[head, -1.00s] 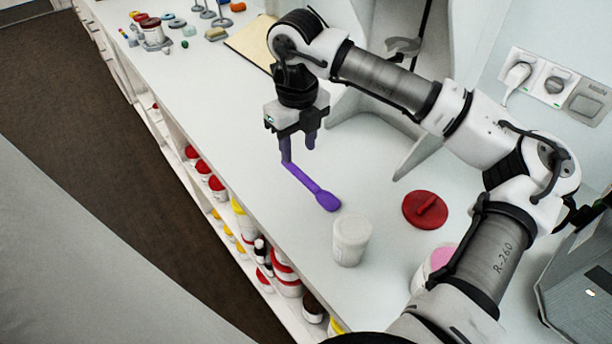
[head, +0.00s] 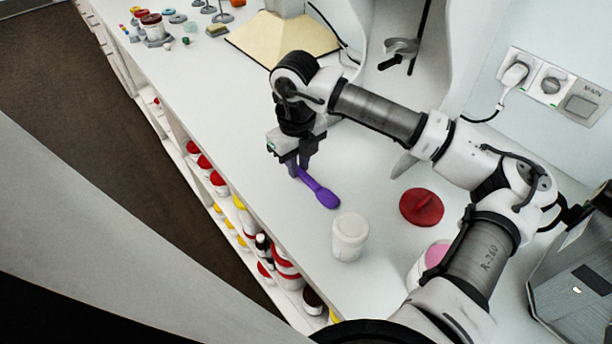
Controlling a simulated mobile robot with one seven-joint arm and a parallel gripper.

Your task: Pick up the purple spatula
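The purple spatula (head: 321,191) lies on the white counter, its broad end toward the white jar and its handle running back to the upper left. My gripper (head: 299,172) points down over the handle, with its dark fingers low at the handle's far part. The fingers hide the handle's end. Whether they are closed on the handle or only beside it is too small to tell.
A white jar (head: 350,236) stands just in front of the spatula. The counter's left edge runs close to my gripper, above shelves of jars.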

